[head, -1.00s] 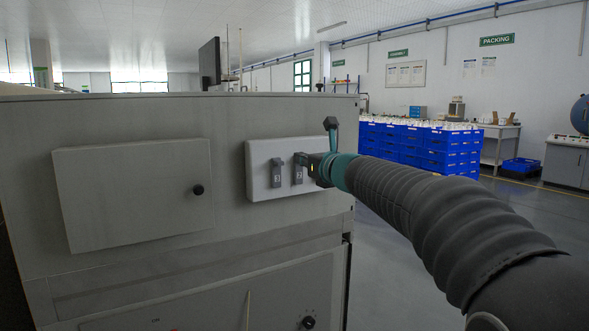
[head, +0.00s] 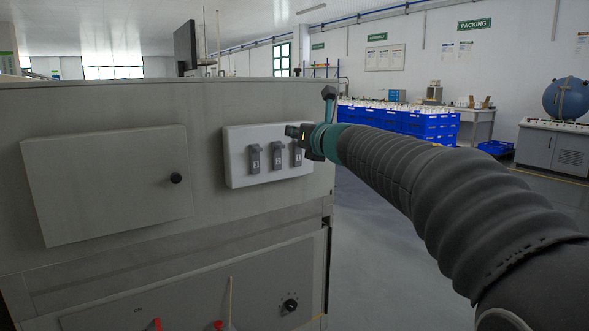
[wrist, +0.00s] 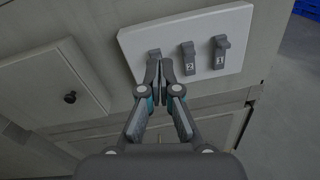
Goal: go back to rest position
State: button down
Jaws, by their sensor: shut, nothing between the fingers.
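My gripper (head: 290,130) is in front of the upper right part of the white switch panel (head: 235,175) on the grey machine. Its fingers are together with nothing between them. The panel also shows in the wrist view (wrist: 135,42). It carries three grey switches: 3 (head: 254,160), 2 (head: 276,157) and 1 (head: 297,155). In the wrist view the closed fingertips (wrist: 165,75) overlap the left switch (wrist: 154,54), while switch 2 (wrist: 188,60) and switch 1 (wrist: 221,52) are clear. I cannot tell whether the fingers touch the panel.
A grey cabinet door (head: 100,185) with a black knob (head: 177,179) is left of the panel. A black dial (head: 290,305) and red knobs (head: 218,325) are lower down. Blue crates (head: 400,120) stand behind at right. The floor (head: 380,270) right of the machine looks clear.

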jog(key=w+d+f+m+h, duration=0.1)
jog(key=d+f+m+h, duration=0.65)
jog(key=m, duration=0.65)
jog(key=s+d+f+m+g+h, duration=0.35)
jog(key=s+d+f+m, duration=0.6)
jog(key=m, duration=0.35)
jog(key=s+f+m+g+y, duration=0.1)
jog(key=s+f+m+g, duration=0.2)
jog(key=s, duration=1.3)
jog(key=s+f+m+g, duration=0.3)
jog(key=s+f+m, duration=0.7)
jog(key=s, duration=0.6)
jog(key=shift+s+f+y, duration=0.4)
jog(key=shift+f, duration=0.7)
jog(key=shift+a, duration=0.1)
